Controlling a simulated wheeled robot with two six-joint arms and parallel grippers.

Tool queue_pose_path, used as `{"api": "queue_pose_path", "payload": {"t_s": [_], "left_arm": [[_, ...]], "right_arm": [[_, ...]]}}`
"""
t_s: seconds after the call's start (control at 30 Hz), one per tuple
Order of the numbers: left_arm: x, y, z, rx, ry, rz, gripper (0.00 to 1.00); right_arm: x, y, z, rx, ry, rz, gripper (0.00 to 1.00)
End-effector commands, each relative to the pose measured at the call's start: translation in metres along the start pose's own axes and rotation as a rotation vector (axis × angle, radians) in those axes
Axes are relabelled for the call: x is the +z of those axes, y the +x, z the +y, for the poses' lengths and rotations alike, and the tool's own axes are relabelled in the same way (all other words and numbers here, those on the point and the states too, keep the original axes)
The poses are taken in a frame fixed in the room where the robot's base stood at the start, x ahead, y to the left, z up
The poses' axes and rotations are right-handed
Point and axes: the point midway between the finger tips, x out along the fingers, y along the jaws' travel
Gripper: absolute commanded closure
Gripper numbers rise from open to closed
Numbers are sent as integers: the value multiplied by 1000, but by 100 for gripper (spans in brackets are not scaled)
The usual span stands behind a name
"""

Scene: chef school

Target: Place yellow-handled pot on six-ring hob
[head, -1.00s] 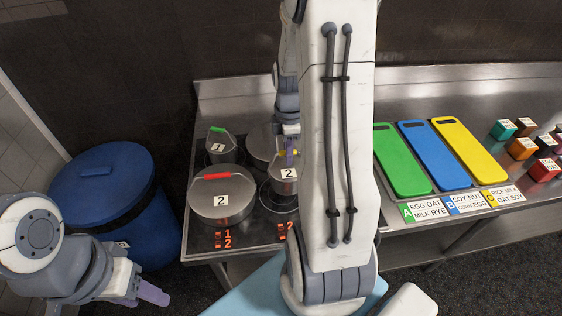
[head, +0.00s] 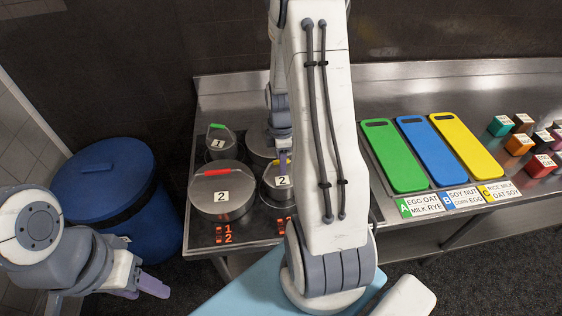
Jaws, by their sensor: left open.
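The yellow-handled pot (head: 275,190), a steel pot labelled 2, is at the front right ring of the six-ring hob (head: 240,238), partly hidden behind my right arm. It looks upright and seems to rest on the ring. My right gripper (head: 284,157) reaches down from above at the yellow handle (head: 279,163); its fingers are small and partly hidden, so I cannot tell whether they grip it. My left gripper (head: 148,288) is open and empty at the lower left, away from the hob.
A red-handled pot (head: 221,205) and a green-handled pot (head: 220,152) stand left on the hob. A blue bin (head: 112,190) stands left of the counter. Green (head: 395,155), blue (head: 433,153) and yellow (head: 467,146) boards and several small cubes (head: 519,144) lie to the right.

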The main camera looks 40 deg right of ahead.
Motion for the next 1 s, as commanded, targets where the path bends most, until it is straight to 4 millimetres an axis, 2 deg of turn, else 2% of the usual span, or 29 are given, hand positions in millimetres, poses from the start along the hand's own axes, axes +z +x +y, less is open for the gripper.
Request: {"api": "queue_pose_path", "payload": {"t_s": [0.3, 0.47, 0.8, 1.0], "left_arm": [[0, -1, 0, 0, 0, 0, 51], [0, 0, 0, 0, 0, 0, 51], [1, 11, -1, 0, -2, 0, 51], [1, 14, -1, 0, -3, 0, 51]], "right_arm": [[0, -1, 0, 0, -1, 0, 51], [0, -12, 1, 4, 0, 0, 51], [0, -83, 2, 8, 0, 0, 51], [0, -113, 1, 3, 0, 0, 51]]}}
